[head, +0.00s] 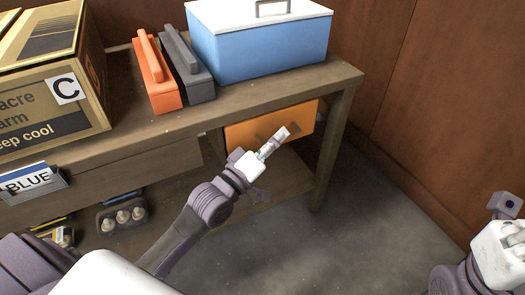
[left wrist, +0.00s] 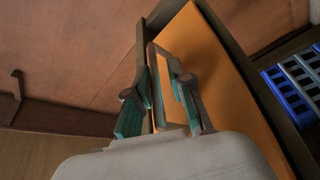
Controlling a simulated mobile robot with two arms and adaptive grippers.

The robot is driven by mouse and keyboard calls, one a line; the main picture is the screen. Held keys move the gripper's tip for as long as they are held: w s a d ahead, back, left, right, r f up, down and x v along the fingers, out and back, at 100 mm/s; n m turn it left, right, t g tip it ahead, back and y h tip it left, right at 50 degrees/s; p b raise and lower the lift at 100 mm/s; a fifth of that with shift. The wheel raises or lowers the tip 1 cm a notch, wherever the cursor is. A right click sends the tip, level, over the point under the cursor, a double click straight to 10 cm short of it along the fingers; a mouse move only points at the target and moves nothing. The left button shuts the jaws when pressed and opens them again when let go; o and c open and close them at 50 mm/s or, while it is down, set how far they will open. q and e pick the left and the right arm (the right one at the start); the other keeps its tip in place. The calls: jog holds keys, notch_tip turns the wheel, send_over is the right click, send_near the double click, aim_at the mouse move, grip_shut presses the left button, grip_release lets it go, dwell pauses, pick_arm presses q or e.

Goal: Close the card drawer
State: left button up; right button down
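The card drawer shows an orange front (head: 290,119) under the right end of the bench, with a dark handle (head: 262,137) partly behind my gripper. How far it stands out is hard to tell. My left gripper (head: 280,138) is in front of the drawer, at the handle. In the left wrist view, its fingers (left wrist: 160,95) are spread, with the grey handle (left wrist: 152,60) running between them in front of the orange panel (left wrist: 215,75). A firm grip is not visible. My right gripper (head: 505,205) is at the right edge, away from the drawer, its fingers unclear.
The bench top (head: 300,88) carries a blue box with a white lid (head: 258,45), an orange case (head: 155,75), a grey case (head: 188,68) and a cardboard box (head: 50,85). A bench leg (head: 328,155) stands right of the drawer. Floor (head: 370,225) to the right is clear.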

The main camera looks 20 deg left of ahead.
pick_arm(q)
jog(key=v, duration=1.1)
